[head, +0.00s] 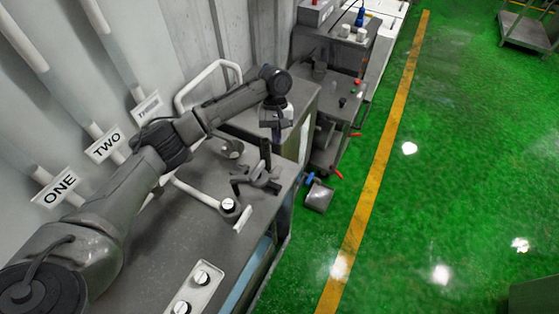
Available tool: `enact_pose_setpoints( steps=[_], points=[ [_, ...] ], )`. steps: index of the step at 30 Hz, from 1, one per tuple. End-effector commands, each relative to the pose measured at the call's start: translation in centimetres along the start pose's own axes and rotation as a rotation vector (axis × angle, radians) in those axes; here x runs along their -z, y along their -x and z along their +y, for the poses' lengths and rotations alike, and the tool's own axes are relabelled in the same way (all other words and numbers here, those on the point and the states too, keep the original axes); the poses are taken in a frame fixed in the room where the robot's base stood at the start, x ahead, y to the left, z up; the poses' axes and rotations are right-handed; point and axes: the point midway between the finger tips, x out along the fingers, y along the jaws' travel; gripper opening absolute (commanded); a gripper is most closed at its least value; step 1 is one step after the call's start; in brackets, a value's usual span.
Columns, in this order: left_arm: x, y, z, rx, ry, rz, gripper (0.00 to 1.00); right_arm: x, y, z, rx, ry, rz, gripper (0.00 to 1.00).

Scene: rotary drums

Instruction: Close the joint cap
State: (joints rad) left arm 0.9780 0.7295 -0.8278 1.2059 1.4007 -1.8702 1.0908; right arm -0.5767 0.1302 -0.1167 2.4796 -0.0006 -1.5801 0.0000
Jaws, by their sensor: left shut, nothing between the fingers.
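My left arm reaches in from the lower left over the grey cabinet top. Its gripper (277,122) is shut and empty, above the right edge of the cabinet. Below it, a dark fitting with an upright bar and clamp-like arms (257,181) stands on the cabinet top. A round fitting with a pale top (229,205) sits at the end of a white pipe. A grey rounded fitting (232,149) is partly behind my arm. I cannot tell which of these carries the joint cap. My right gripper is not in view.
Signs ONE (59,188), TWO (105,146) and a third stand along the wall by white pipes. A plate with two round knobs (193,287) lies in front. Grey machines (338,110) stand beyond. The green floor (460,150) at right is mostly clear.

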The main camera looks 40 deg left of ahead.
Motion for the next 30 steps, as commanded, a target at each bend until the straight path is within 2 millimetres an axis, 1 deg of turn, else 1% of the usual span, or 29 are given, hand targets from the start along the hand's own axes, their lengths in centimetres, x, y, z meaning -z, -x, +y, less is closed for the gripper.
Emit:
enact_pose_setpoints(
  steps=[5,15,21,24,30],
  points=[
    [0.0,-1.3,-0.1,0.003,0.039,0.0,0.0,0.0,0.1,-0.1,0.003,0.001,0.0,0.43],
    [0.0,-6.5,-0.1,0.002,0.038,0.002,0.0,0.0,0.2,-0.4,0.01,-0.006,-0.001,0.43],
    [0.0,-8.8,-0.1,0.002,0.037,0.002,0.0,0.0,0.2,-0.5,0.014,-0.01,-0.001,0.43],
    [0.1,-9.5,0.0,0.001,0.037,0.003,0.0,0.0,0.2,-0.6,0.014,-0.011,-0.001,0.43],
    [0.1,-10.0,0.0,0.0,0.036,0.004,0.0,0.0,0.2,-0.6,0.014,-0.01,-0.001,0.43]
  ],
)
